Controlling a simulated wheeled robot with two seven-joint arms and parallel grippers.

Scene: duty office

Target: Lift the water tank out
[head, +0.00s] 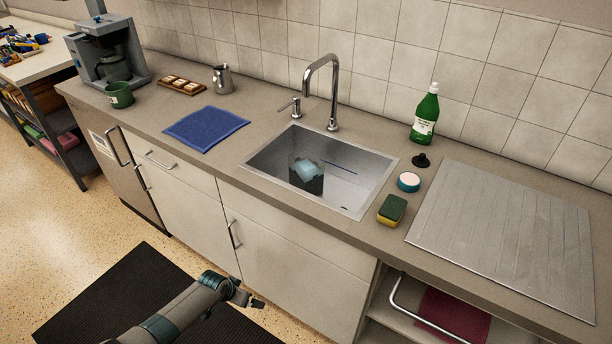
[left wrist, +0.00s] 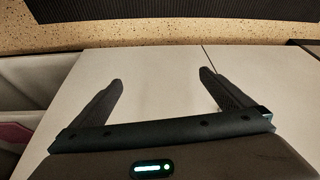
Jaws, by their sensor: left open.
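The water tank (head: 306,175) looks like a dark, see-through container with a pale blue top surface. It sits inside the steel sink (head: 346,190), towards its left part. My left gripper (head: 254,300) is low in front of the cabinet doors, well below the counter and apart from the tank. In the left wrist view the left gripper (left wrist: 160,95) has its two fingers wide apart with nothing between them, facing the pale cabinet fronts. The tank does not show in that view. My right gripper is not in view.
A tall tap (head: 334,95) stands behind the sink. A blue cloth (head: 206,129) lies left of it. A sponge (head: 392,209), a round tub (head: 408,182), a black stopper (head: 422,160) and a green bottle (head: 425,115) are to its right. The drainboard (head: 510,235) is clear.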

